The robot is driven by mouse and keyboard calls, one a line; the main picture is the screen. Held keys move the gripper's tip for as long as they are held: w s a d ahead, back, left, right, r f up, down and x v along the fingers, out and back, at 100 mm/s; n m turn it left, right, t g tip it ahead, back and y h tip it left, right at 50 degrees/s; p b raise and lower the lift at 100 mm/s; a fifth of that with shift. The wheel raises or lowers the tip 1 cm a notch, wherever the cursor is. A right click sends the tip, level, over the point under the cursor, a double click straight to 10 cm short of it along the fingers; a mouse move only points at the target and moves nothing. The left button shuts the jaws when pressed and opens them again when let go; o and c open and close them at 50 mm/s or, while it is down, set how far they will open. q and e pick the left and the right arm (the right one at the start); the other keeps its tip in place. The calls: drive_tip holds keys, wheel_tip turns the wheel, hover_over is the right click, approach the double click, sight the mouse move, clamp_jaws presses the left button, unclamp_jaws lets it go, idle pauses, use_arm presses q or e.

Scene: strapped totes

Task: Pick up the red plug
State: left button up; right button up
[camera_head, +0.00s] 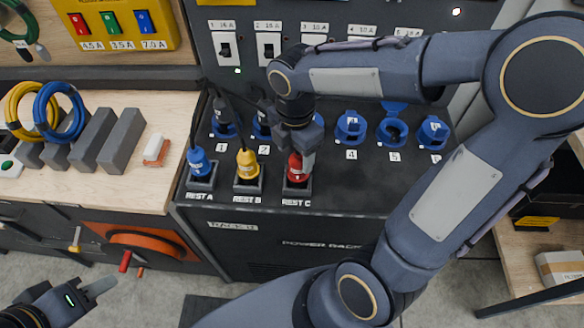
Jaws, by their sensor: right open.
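The red plug (294,168) stands upright in the holder marked REST C, at the front of the dark power rack. My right gripper (300,150) is at the plug's top, pointing down, with its jaws open around or just beside it; the exact contact is hidden by the gripper. My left gripper (98,288) is low at the left, over the floor and away from the rack; its jaw gap is not clear.
A blue plug (198,163) stands in REST A and a yellow plug (246,162) in REST B, close left of the red one. Blue sockets (351,127) line the rack behind. Grey blocks (120,142) and coiled cables (60,112) lie on the left bench.

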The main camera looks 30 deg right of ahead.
sight(298, 171)
drive_tip(key=f, duration=0.5)
drive_tip(key=shift+s+d+f, duration=0.1)
drive_tip(key=shift+s+d, duration=0.1)
drive_tip(key=shift+d, duration=0.1)
drive_tip(key=shift+c, duration=0.4)
drive_tip(key=c, duration=1.1)
drive_tip(key=shift+o, duration=0.2)
drive_tip(key=shift+r, duration=0.2)
